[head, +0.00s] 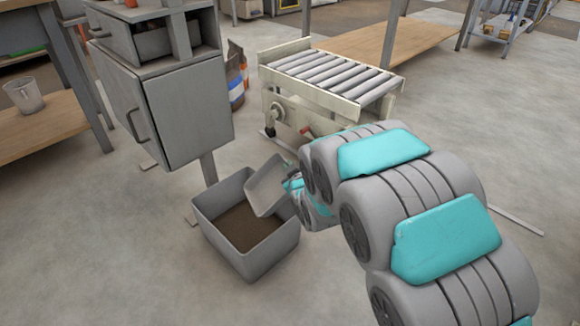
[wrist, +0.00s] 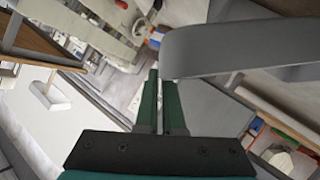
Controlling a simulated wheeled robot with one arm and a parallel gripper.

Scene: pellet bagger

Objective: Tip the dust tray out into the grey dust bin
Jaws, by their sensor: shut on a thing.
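The grey dust bin (head: 276,257) stands on the floor, open at the top, with brown dust (head: 238,228) in it. The dust tray (head: 267,186), a light grey box, is held steeply tilted over the bin's back right part. No dust shows in the part of the tray I can see. My gripper (head: 290,186) is at the tray's right side, shut on it; the arm partly hides it. In the wrist view the green fingers (wrist: 163,82) are close together, with the tray's grey wall (wrist: 235,48) beside their tips.
A grey cabinet machine (head: 170,110) with a handled door stands behind and left of the bin. A roller conveyor (head: 330,75) stands behind the tray. A wooden bench (head: 45,125) with a bucket (head: 25,95) is at left. The floor in front of the bin is clear.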

